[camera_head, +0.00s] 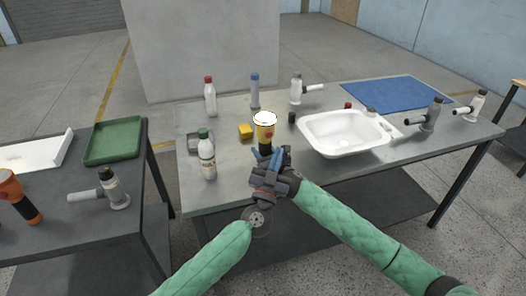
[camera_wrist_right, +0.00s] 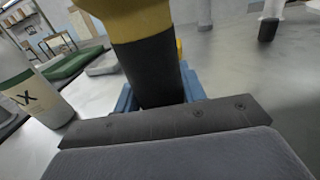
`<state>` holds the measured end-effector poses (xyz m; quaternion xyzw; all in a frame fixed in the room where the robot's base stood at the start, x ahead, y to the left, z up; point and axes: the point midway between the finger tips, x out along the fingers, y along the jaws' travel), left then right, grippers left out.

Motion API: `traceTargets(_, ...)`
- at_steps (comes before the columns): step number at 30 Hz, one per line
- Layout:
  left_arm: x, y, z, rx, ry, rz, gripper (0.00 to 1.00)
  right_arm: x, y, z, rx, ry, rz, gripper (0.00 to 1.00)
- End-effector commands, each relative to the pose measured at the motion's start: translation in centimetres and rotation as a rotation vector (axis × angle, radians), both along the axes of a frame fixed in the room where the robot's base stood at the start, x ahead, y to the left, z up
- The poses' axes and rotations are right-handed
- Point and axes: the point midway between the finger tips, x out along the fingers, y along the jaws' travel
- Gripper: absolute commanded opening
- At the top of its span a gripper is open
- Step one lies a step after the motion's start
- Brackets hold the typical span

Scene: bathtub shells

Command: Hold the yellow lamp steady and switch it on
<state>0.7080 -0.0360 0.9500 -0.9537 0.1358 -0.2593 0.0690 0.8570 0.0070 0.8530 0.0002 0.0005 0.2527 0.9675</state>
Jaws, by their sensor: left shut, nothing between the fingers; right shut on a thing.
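The yellow lamp (camera_head: 265,133) is upright above the near part of the middle table, its top face bright white as if lit. My right gripper (camera_head: 275,160) is shut around the lamp's black handle; the right wrist view shows the handle (camera_wrist_right: 152,70) between blue finger pads, with the yellow head above. My left gripper (camera_head: 258,168) is shut and empty, close against the right gripper and just below the lamp head. The two grippers overlap in the head view, so the left fingertips and any switch are hard to make out.
A white basin (camera_head: 345,146) is to the right. A side table on the left holds a green tray (camera_head: 113,142) and an orange torch (camera_head: 12,188).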

Motion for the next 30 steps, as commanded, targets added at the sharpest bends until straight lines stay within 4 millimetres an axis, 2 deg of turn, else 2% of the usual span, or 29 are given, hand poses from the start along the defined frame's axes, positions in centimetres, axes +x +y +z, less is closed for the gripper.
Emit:
traceTargets(5, 0.0, 0.0, 0.0, 0.0, 0.0, 0.0, 0.0, 0.0, 0.0, 0.0, 0.0, 0.0, 0.0, 0.14)
traceTargets(6, 0.0, 0.0, 0.0, 0.0, 0.0, 0.0, 0.0, 0.0, 0.0, 0.0, 0.0, 0.0, 0.0, 0.48)
traceTargets(9, 0.0, 0.0, 0.0, 0.0, 0.0, 0.0, 0.0, 0.0, 0.0, 0.0, 0.0, 0.0, 0.0, 0.66)
traceTargets(20, 0.0, 0.0, 0.0, 0.0, 0.0, 0.0, 0.0, -0.3, -0.2, 0.0, 0.0, 0.0, 0.0, 0.66)
traceTargets(26, 0.0, 0.0, 0.0, 0.0, 0.0, 0.0, 0.0, -2.6, -1.5, -0.1, -0.001, 0.0, 0.0, 0.66)
traceTargets(30, 0.0, 0.0, 0.0, 0.0, 0.0, 0.0, 0.0, -5.0, -2.9, -0.1, -0.001, 0.002, 0.0, 0.66)
